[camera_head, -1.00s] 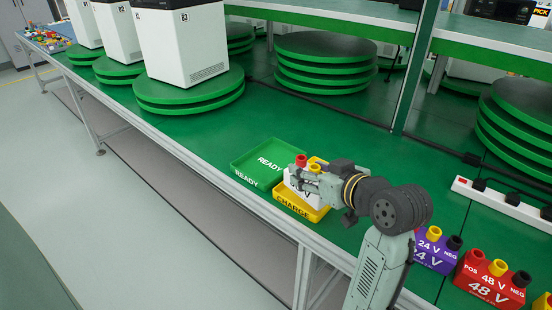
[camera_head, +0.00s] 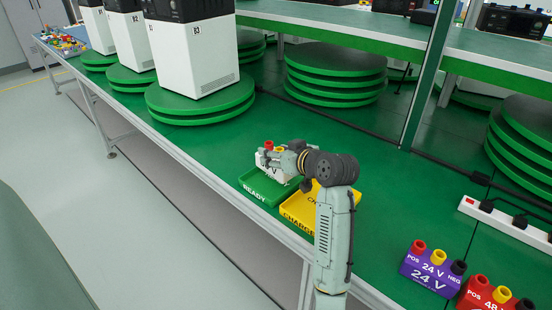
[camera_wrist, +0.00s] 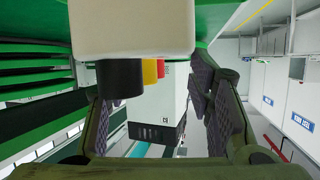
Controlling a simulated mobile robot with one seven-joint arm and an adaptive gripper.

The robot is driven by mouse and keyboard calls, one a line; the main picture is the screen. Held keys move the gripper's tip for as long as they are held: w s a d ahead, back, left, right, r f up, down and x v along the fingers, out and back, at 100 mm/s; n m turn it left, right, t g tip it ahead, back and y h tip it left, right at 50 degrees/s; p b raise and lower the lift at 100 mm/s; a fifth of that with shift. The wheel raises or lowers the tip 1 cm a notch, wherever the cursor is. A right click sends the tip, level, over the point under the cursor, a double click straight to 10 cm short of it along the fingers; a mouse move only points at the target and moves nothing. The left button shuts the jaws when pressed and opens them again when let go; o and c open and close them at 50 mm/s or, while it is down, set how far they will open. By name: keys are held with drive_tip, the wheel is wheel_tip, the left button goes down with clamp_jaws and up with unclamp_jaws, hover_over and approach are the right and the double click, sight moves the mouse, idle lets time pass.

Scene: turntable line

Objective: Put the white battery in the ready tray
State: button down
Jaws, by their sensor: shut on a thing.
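The white battery (camera_head: 268,168) is in my gripper (camera_head: 276,156), over the green ready tray (camera_head: 259,195) in the head view. Its red terminal shows on top. I cannot tell whether its base touches the tray floor. In the wrist view the battery (camera_wrist: 135,28) fills the upper middle, with black, yellow and red terminals below it. My gripper's fingers (camera_wrist: 155,105) show at both sides there. The gripper hides part of the battery in the head view.
The yellow charge tray (camera_head: 306,222) sits right of the ready tray and looks empty where visible. A purple 24 V battery (camera_head: 432,270) and a red 48 V battery (camera_head: 484,297) stand at the right. A turntable (camera_head: 200,108) bears a white unit behind.

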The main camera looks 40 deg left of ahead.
drive_tip(key=shift+w+a+f, duration=0.15)
drive_tip(key=shift+w+a, duration=0.05)
drive_tip(key=shift+f+p, duration=0.6)
drive_tip(key=shift+f, duration=0.95)
drive_tip(key=shift+f, duration=0.15)
drive_tip(key=c, duration=0.7)
unclamp_jaws()
